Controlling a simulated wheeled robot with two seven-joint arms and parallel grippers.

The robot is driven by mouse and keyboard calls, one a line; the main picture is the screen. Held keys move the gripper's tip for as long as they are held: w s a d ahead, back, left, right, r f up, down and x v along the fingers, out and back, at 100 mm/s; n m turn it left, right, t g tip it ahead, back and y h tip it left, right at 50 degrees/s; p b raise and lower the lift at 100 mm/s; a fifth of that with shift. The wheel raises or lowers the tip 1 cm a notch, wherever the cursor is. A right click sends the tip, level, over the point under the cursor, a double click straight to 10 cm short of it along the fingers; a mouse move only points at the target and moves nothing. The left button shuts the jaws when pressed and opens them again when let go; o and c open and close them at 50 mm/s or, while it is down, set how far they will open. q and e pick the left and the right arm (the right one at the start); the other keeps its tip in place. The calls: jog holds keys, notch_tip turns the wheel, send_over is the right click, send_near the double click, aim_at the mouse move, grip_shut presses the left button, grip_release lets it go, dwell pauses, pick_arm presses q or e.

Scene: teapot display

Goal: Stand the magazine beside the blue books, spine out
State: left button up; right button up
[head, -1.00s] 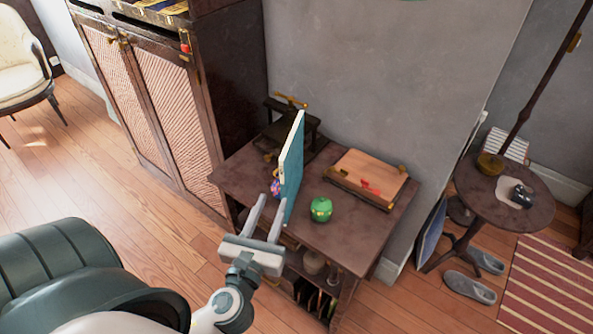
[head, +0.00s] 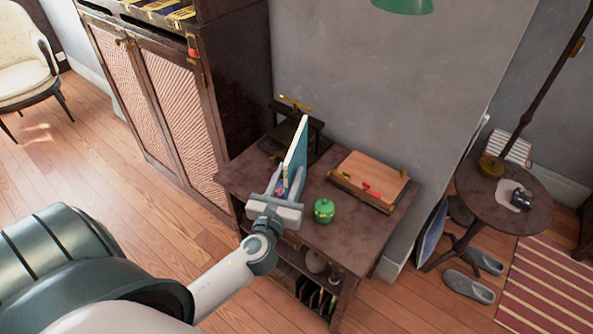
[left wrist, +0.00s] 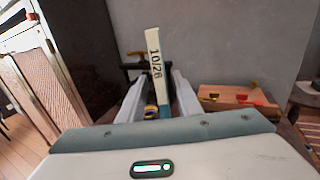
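The magazine (head: 296,152) stands upright on the dark wooden table, with a teal cover and a pale edge. In the left wrist view its pale spine (left wrist: 156,62) faces me and reads "10/26". My left gripper (head: 285,180) is open at the magazine's near end. In the left wrist view its fingers (left wrist: 158,85) lie to either side of the spine, with gaps visible on both sides. The lower part of the magazine is partly hidden by the gripper in the head view. My right gripper is not in view. I cannot make out the blue books for certain.
A green lidded pot (head: 324,211) stands close right of the gripper. A wooden slanted board (head: 370,178) lies behind it, and a dark press (head: 292,128) stands at the table's back left. Several thin upright items (head: 317,298) fill the lower shelf. A tall cabinet (head: 180,100) borders the left.

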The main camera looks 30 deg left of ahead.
aim_at(295, 161)
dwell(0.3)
pick_arm(q)
jog(key=shift+w+a+r, duration=0.1)
jog(key=shift+w+a, duration=0.05)
jog(key=shift+w, duration=0.35)
jog(key=p+x, duration=0.1)
jog(key=x, duration=0.2)
jog(key=shift+p, duration=0.35)
jog(key=shift+w+a, duration=0.1)
jog(key=shift+w, duration=0.5)
jog(key=shift+c, duration=0.7)
grip_shut()
